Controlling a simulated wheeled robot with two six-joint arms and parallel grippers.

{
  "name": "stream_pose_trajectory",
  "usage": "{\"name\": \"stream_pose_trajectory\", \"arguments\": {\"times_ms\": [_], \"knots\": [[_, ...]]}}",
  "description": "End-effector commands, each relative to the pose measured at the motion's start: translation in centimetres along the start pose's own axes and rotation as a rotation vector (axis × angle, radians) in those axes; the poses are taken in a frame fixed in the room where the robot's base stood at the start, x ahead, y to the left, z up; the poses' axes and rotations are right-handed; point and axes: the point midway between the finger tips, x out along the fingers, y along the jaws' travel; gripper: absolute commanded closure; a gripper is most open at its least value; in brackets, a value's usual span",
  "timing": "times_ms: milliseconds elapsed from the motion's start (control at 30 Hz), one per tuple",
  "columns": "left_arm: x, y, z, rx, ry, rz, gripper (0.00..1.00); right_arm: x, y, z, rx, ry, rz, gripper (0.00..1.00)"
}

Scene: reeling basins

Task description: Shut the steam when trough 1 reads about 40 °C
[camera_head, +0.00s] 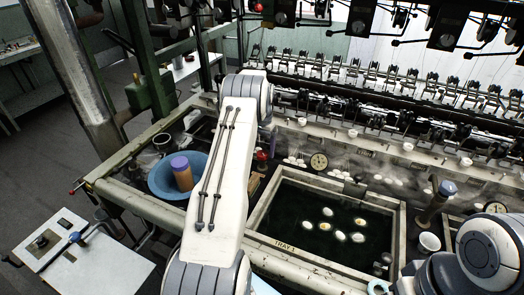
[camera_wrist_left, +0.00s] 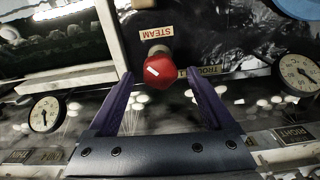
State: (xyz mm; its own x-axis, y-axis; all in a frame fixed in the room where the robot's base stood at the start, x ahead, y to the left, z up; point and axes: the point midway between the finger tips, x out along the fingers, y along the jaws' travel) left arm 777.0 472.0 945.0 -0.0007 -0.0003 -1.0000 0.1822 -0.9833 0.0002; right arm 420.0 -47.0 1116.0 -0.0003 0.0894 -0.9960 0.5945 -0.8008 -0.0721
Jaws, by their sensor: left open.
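The red steam knob (camera_wrist_left: 160,70) sits below a STEAM label (camera_wrist_left: 156,32) in the left wrist view. My left gripper (camera_wrist_left: 160,75) is open, with one purple finger on each side of the knob; I cannot tell whether they touch it. In the head view my own white arm hides most of that gripper. A TROUGH label (camera_wrist_left: 210,70) is partly covered by a finger.
A dark water tray (camera_head: 252,222) marked TRAY 1 holds several white cocoons (camera_head: 339,235). A reeling machine (camera_head: 400,95) spans the back. My right arm's links are at the lower right.

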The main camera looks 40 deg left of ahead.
Motion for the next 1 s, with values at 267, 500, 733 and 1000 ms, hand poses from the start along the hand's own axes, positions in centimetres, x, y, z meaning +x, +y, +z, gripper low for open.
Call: {"name": "stream_pose_trajectory", "arguments": {"times_ms": [267,500,733,1000], "knots": [[-5.3,-0.1,-0.1,0.000,0.006,-0.002,0.15,1.5,0.1,0.1,0.000,0.000,0.000,0.15],[-8.8,0.0,0.0,0.000,0.001,-0.001,0.15,2.0,0.1,0.1,0.000,0.000,0.000,0.15],[-9.6,0.0,0.0,0.000,0.000,0.000,0.15,2.0,0.1,0.1,0.000,0.000,0.000,0.15],[-9.6,0.0,0.0,0.000,0.000,0.000,0.15,2.0,0.1,0.1,0.000,0.000,0.000,0.15]]}}
